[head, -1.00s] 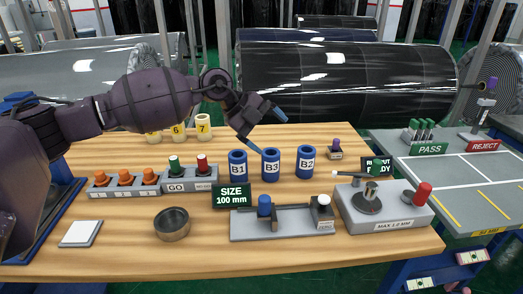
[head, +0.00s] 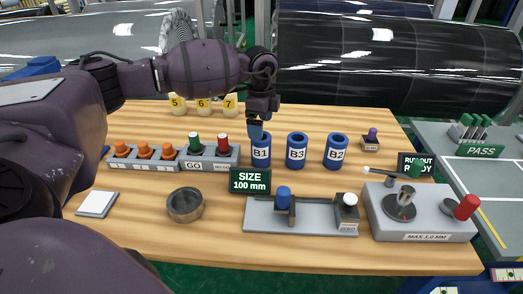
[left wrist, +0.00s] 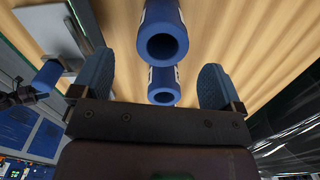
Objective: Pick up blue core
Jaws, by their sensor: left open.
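Three blue cores stand upright in a row on the wooden table: B1 (head: 261,153), B3 (head: 297,153) and B2 (head: 337,155). My left gripper (head: 257,127) points down at B1's top, its fingers overlapping the rim in the head view. Whether they touch it I cannot tell. In the left wrist view the gripper (left wrist: 155,75) is open, its two blue fingers wide apart with nothing gripped. Two hollow blue cores show in that gap, a nearer-looking one (left wrist: 163,20) and another (left wrist: 163,76); their labels are not readable. My right gripper is not in view.
A button box (head: 170,161) stands left of B1. The size sign (head: 249,180), a grey gauge (head: 300,222) and a runout tester (head: 420,222) are in front. Yellow cores (head: 203,106) stand behind. A dark bowl (head: 185,205) sits front left.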

